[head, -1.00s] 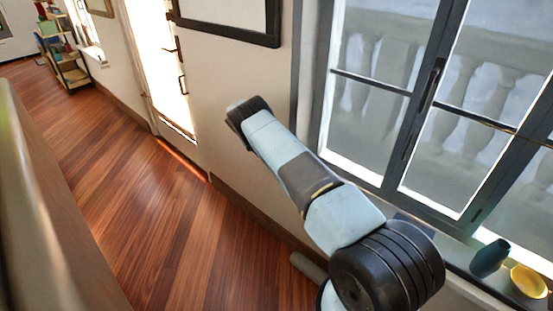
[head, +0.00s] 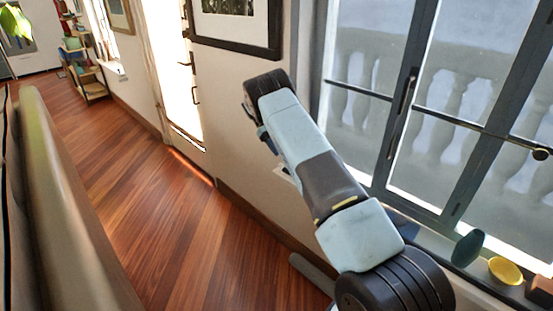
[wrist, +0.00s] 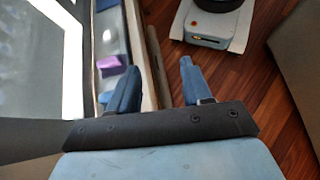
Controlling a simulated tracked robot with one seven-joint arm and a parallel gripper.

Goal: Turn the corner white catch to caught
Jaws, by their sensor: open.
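I cannot make out a white catch in either view. The grey-framed window (head: 378,165) fills the right of the head view, with a dark upright handle (head: 404,90) and a round dark knob (head: 540,154) on its bars. My gripper (wrist: 157,84) is open and empty in the wrist view, its two blue fingers apart and pointing away from the camera. Its left finger overlaps the window sill in the picture. In the head view my arm reaches up and left in front of the wall beside the window, and the fingers are mostly hidden.
A teal vase (head: 468,248) and a yellow bowl (head: 505,270) stand on the sill. A purple item (wrist: 111,64) lies there in the wrist view. A framed picture (head: 236,28) hangs left of the window. The wooden floor (head: 130,190) is clear. A shelf (head: 88,72) stands far left.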

